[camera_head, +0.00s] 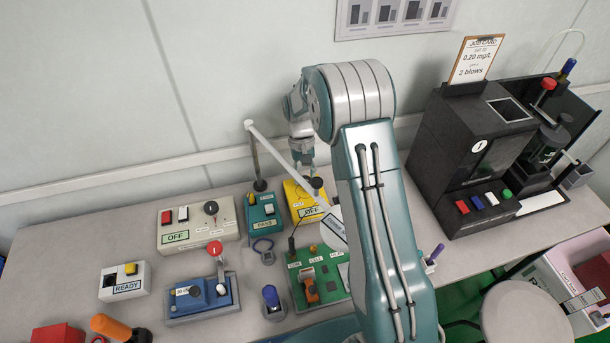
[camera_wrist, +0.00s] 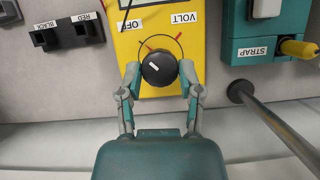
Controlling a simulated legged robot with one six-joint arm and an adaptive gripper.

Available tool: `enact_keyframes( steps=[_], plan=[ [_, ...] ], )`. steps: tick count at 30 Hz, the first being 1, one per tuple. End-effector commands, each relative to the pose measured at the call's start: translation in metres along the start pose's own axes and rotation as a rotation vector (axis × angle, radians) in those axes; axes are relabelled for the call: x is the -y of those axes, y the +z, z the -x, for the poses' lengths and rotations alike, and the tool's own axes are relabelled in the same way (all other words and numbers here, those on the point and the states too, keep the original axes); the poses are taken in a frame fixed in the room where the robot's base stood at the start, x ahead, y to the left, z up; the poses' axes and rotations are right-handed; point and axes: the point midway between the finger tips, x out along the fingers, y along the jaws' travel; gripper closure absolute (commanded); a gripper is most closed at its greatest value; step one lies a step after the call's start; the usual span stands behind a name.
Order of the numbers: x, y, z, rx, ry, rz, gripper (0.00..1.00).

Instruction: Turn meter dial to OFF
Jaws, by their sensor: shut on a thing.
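The yellow meter (camera_head: 295,196) stands near the back of the bench, partly hidden by my arm and a white lamp arm. Its round black dial (camera_wrist: 159,68) shows upside down in the wrist view, with a short white pointer mark. The OFF label (camera_wrist: 130,27) and the VOLT label (camera_wrist: 184,18) sit above the dial on the left and right, with an arc between. My gripper (camera_wrist: 159,80) has its two fingers on opposite sides of the dial and is shut on it. The pointer mark is slanted; its exact setting is hard to tell.
A teal PASS box (camera_head: 262,212) stands close left of the meter, and a lamp post (camera_head: 257,165) rises behind it. A green circuit board (camera_head: 318,280) lies in front. A black machine (camera_head: 470,150) stands at the right. Several testers fill the left side.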

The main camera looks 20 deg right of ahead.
Motion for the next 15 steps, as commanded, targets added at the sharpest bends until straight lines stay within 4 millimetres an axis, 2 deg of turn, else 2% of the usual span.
enact_keyframes(
  steps=[15],
  plan=[
    [0.0015,-0.0019,-0.0001,-0.007,0.033,0.082,1.00]
  ],
)
